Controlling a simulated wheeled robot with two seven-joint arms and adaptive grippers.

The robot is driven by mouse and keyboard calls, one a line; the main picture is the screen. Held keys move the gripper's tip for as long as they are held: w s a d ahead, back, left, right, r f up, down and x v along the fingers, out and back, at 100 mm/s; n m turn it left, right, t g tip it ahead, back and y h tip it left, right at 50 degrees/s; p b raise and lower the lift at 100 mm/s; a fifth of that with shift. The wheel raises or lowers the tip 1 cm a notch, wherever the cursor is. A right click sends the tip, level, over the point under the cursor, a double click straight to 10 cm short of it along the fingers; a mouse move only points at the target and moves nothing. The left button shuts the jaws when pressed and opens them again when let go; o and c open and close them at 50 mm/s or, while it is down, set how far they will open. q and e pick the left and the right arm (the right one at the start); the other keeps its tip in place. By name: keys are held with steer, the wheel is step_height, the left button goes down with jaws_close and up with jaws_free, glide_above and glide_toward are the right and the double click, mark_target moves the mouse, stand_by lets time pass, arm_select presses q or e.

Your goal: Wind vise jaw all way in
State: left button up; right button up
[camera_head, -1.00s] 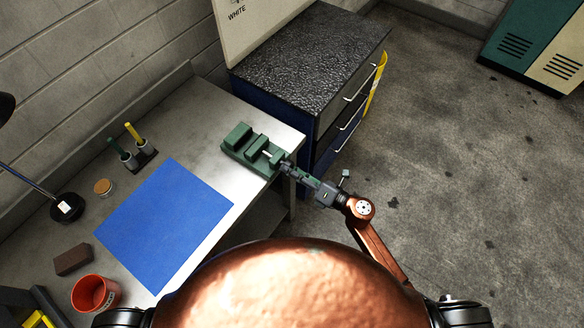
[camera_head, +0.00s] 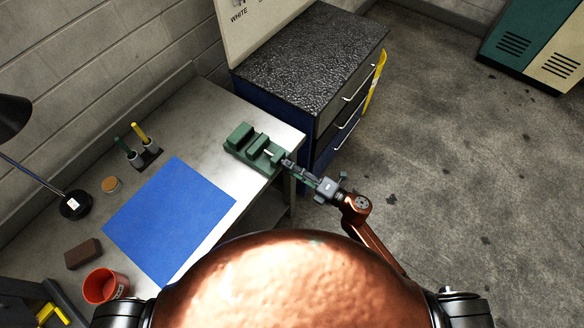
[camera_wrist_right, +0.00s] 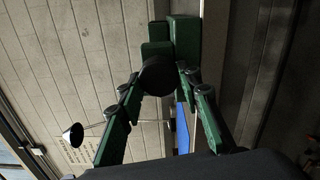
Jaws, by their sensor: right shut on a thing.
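The green vise (camera_head: 240,133) sits on the bench's right end, near its front edge. A gap shows between its jaws in the head view. It also shows in the right wrist view (camera_wrist_right: 185,38), behind a dark round handle part (camera_wrist_right: 158,75). My right gripper (camera_head: 288,163) is at the vise's front end, shut on that handle part. In the right wrist view its green fingers (camera_wrist_right: 157,80) stand on either side of the part and hide some of it. I cannot tell how wide the jaw gap is. My left gripper is not in view.
A blue mat (camera_head: 170,220) lies left of the vise. A marker holder (camera_head: 145,157), brown block (camera_head: 83,253), red cup (camera_head: 105,286) and lamp (camera_head: 74,205) stand further left. A drawer cabinet (camera_head: 310,60) adjoins the bench. Floor on the right is clear.

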steer(key=o, duration=1.2)
steer(key=shift+c, duration=0.2)
steer(key=v, duration=1.2)
